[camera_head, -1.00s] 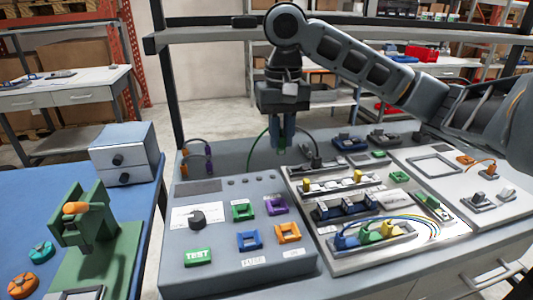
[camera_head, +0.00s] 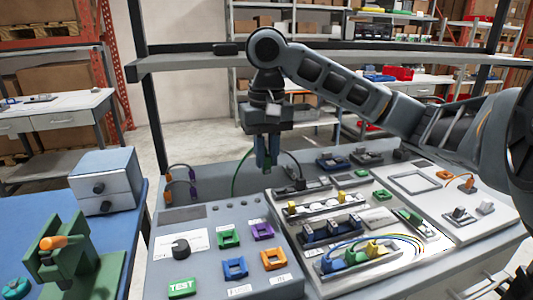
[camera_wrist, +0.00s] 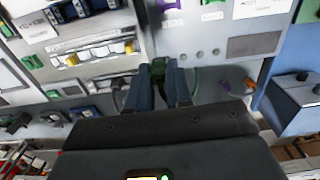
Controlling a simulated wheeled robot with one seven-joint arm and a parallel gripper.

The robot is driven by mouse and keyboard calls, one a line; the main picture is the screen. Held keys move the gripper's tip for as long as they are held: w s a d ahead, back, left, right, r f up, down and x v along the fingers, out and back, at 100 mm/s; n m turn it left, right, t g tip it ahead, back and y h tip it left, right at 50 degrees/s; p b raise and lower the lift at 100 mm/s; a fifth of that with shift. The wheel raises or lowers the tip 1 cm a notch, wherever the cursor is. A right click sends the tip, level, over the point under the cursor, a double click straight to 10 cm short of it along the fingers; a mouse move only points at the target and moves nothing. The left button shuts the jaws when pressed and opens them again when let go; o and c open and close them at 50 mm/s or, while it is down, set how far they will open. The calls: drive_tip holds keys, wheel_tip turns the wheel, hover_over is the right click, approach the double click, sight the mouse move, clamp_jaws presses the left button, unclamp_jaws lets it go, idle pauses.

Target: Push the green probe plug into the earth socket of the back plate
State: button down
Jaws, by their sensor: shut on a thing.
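My gripper (camera_head: 266,160) points down above the back of the grey console (camera_head: 165,265). It is shut on the green probe plug (camera_wrist: 159,68), which shows between the two blue fingers in the wrist view. In the head view the fingers mostly hide the plug. A green cable (camera_head: 238,172) curves down beside the gripper. A row of small round holes (camera_wrist: 200,53) lies along the console's back part, near the gripper; I cannot tell which is the earth socket. The plug appears above the surface, apart from the holes.
Purple (camera_head: 262,231), green, blue and orange square sockets sit on the console, with a green TEST button (camera_head: 182,287). A metal plate with coloured wires (camera_head: 375,245) lies to the right. A shelf (camera_head: 190,63) spans behind.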

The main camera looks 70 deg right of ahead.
sight(267, 156)
drive_tip(key=shift+r+p, duration=0.85)
drive_tip(key=shift+p, duration=0.05)
idle(0.6)
wheel_tip(267, 156, up, 3)
drive_tip(key=p, duration=0.3)
drive_tip(key=shift+f, duration=0.1)
